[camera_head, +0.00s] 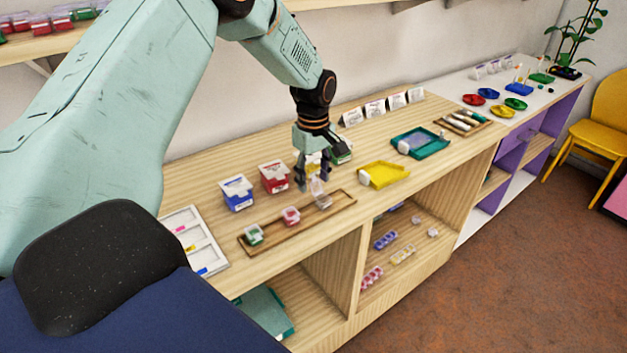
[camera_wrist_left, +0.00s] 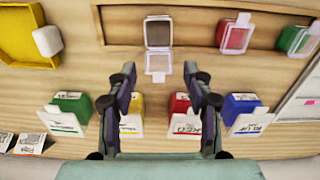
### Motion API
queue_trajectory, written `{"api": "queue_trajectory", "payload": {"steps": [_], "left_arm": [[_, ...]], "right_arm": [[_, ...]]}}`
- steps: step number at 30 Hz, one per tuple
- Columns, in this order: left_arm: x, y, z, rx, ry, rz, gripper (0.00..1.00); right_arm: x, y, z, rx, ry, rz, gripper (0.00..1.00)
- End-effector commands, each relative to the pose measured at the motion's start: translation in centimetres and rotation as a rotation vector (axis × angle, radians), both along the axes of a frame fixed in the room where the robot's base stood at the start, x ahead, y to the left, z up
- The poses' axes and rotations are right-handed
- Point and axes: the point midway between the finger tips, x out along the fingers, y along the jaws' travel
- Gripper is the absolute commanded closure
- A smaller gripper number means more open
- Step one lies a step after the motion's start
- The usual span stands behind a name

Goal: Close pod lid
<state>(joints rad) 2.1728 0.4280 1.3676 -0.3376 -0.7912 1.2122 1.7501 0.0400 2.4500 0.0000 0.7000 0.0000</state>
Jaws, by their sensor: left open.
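A small clear pod (camera_head: 324,201) sits at the right end of a shallow wooden tray (camera_head: 345,194). Its clear lid (camera_head: 317,186) stands open toward the back of the table. In the left wrist view the pod (camera_wrist_left: 158,32) has a grey-brown inside, and the lid (camera_wrist_left: 158,64) is swung out on the gripper's side. My left gripper (camera_head: 313,182) points down just behind the pod, above the table. In the left wrist view its fingers (camera_wrist_left: 162,82) are wide apart with nothing between them, near the lid's edge. My right gripper does not show.
A red pod (camera_head: 291,216) and a green pod (camera_head: 254,235) share the tray. Blue (camera_head: 237,194) and red (camera_head: 273,178) boxes stand behind it; yellow (camera_wrist_left: 131,117) and green (camera_wrist_left: 69,108) boxes stand close to my gripper. A yellow tray (camera_head: 384,174) lies to the right.

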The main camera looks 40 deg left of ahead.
Motion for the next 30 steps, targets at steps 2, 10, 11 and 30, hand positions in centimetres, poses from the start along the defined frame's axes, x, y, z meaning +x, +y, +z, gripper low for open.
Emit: {"api": "queue_trajectory", "payload": {"steps": [2,10,11,30], "left_arm": [[-0.01,0.0,-0.7,0.0,0.001,0.0,0.49],[0.04,-0.01,-1.1,0.0,-0.002,0.001,0.49],[0.03,-0.01,-1.1,0.0,-0.001,0.001,0.49],[0.0,-0.01,-1.1,0.0,-0.001,0.0,0.99]], "right_arm": [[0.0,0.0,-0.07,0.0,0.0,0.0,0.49],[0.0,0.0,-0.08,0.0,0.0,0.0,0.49],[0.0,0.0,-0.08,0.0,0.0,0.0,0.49],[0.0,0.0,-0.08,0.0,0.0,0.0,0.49]]}}
